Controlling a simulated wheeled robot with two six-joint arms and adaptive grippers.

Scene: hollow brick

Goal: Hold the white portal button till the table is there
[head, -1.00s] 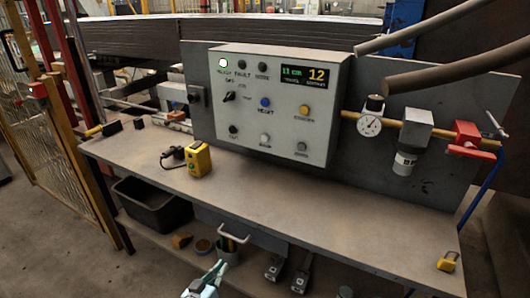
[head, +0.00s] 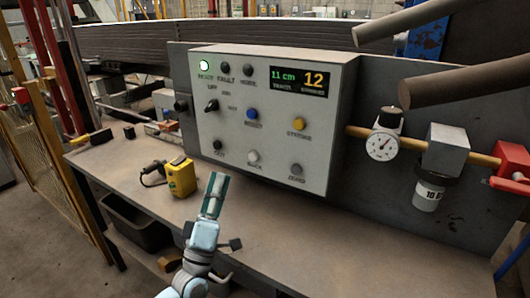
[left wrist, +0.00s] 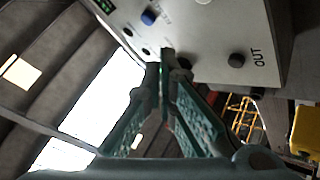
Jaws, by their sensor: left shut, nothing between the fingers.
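The white button (head: 254,156) is in the bottom row of the grey control box (head: 230,90), between a dark button marked OUT (head: 217,145) and a grey button marked ZERO (head: 296,169). My left gripper (head: 216,178) is shut and empty, in front of and below the box's lower left part in the head view, apart from the white button. In the left wrist view its teal fingers (left wrist: 164,62) point toward the box face, with the OUT button (left wrist: 236,60) on the right. My right gripper is not in view.
The display (head: 300,80) reads 11 cm and 12; a lamp (head: 204,66) marked READY glows. A yellow box (head: 181,177) stands on the bench (head: 330,235) left of my gripper. A gauge (head: 383,144) and red valve (head: 510,160) are at the right.

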